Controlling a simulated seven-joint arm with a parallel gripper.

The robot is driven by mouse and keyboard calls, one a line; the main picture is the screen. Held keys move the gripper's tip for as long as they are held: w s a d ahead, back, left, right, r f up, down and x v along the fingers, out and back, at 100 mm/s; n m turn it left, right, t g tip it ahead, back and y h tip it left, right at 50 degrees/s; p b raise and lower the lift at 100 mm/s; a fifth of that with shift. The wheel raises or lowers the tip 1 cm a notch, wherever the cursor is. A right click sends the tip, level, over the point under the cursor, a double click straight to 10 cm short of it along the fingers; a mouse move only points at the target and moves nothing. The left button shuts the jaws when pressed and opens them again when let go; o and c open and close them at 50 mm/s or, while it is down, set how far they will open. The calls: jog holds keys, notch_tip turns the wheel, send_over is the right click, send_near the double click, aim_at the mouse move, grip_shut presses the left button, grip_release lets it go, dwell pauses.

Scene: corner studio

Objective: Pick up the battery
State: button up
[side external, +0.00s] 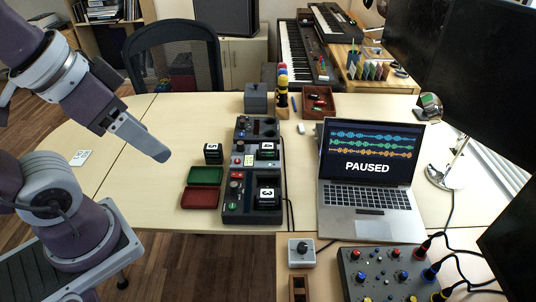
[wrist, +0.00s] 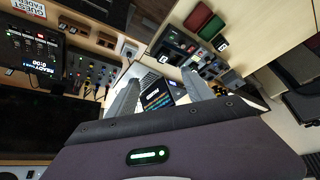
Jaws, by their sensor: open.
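Several dark batteries with numbered white labels show in the side view. One battery (side external: 213,153) stands loose on the table, left of the charger and behind the green tray (side external: 204,175). A battery labelled 3 (side external: 267,198) and another labelled battery (side external: 268,150) sit in the grey charger units (side external: 236,208). In the wrist view the loose battery (wrist: 220,43) is small, near the trays at the top. My gripper (side external: 164,156) is left of the loose battery and above the table, apart from it. Its fingers (wrist: 160,77) are spread and empty in the wrist view.
A red tray (side external: 200,198) lies in front of the green one. A laptop (side external: 368,170) stands right of the chargers. A grey box (side external: 256,98) and a brown tray (side external: 319,104) are behind. A control box with cables (side external: 390,274) is at front right. The left table is mostly clear.

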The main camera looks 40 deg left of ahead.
jog(key=m+g, duration=0.6)
jog(key=m, duration=0.3)
send_over(268, 145)
jog(key=f, duration=2.6)
jog(key=shift+s+d+f, duration=0.1)
jog(key=shift+s+f, duration=0.1)
jog(key=shift+s, duration=0.15)
jog(key=f, duration=0.7)
jog(key=shift+w+f, duration=0.25)
jog(key=shift+f, duration=0.15)
jog(key=shift+c, duration=0.4)
